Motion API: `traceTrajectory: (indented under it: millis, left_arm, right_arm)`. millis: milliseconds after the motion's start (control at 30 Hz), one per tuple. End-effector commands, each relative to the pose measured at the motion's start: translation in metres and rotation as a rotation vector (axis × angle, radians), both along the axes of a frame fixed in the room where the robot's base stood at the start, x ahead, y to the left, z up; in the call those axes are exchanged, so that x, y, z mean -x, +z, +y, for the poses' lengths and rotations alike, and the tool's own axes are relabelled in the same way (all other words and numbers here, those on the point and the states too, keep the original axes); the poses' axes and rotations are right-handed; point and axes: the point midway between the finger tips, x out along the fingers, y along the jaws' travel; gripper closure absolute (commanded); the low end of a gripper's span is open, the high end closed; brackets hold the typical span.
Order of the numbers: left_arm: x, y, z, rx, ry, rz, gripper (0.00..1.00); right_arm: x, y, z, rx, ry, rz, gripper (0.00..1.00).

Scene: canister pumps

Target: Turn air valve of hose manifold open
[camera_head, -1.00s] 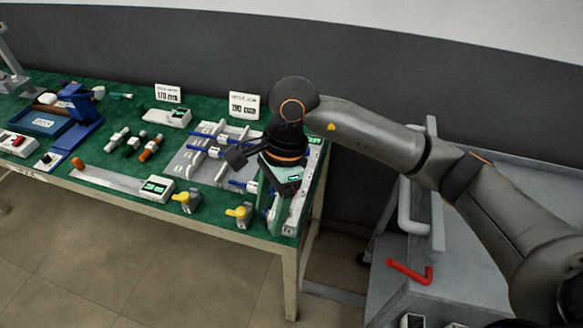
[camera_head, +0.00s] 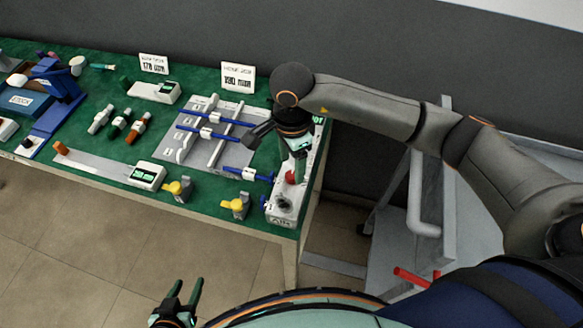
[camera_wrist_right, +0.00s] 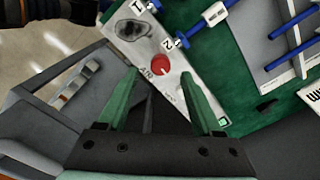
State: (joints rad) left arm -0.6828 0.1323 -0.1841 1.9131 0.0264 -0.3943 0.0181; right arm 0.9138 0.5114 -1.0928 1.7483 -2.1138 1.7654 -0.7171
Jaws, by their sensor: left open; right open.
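The hose manifold is a pale block (camera_head: 277,211) at the right end of the green table, marked AIR. It carries a red round air valve knob (camera_head: 291,177) and a dark round part near its front end. In the right wrist view the red knob (camera_wrist_right: 159,66) has a light line on its face and lies between the fingertips of my right gripper (camera_wrist_right: 160,62). My right gripper (camera_head: 298,158) is open and points down over the knob; contact cannot be told. My left gripper (camera_head: 187,288) is open and empty, low in front of the table over the floor.
Left of the manifold stand yellow-topped valves (camera_head: 238,205) and a grey rack (camera_head: 185,150) with blue rods. Two sign cards (camera_head: 238,77) stand at the table's back. A grey cart (camera_head: 420,215) with a red bar stands to the right. Floor in front is clear.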

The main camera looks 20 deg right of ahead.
Motion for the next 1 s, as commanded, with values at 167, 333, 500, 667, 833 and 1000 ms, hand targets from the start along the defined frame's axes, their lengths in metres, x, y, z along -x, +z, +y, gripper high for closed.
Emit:
traceTrajectory:
  millis: [167, 333, 500, 667, 833, 1000]
  left_arm:
    - [0.000, 0.003, 0.000, 0.000, 0.000, -0.001, 0.50]
    - [-0.002, 0.004, 0.000, 0.001, 0.000, -0.003, 0.50]
    - [-0.002, 0.005, 0.000, 0.001, 0.000, -0.005, 0.50]
    - [-0.002, 0.005, 0.000, 0.001, 0.000, -0.005, 0.50]
    - [-0.003, 0.005, 0.000, 0.001, 0.000, -0.006, 0.50]
    - [-0.003, 0.005, 0.000, 0.001, 0.000, -0.006, 0.50]
  right_arm:
    - [0.000, -0.026, 0.000, -0.001, -0.001, 0.002, 0.33]
    - [0.000, -0.037, 0.001, -0.002, 0.002, -0.001, 0.33]
    - [0.000, -0.038, 0.001, -0.001, 0.002, -0.001, 0.33]
    - [0.000, -0.038, 0.001, -0.001, 0.001, -0.001, 0.39]
    - [0.000, -0.038, 0.001, -0.002, 0.001, -0.001, 0.58]
    - [0.000, -0.038, 0.001, -0.002, 0.001, -0.001, 0.77]
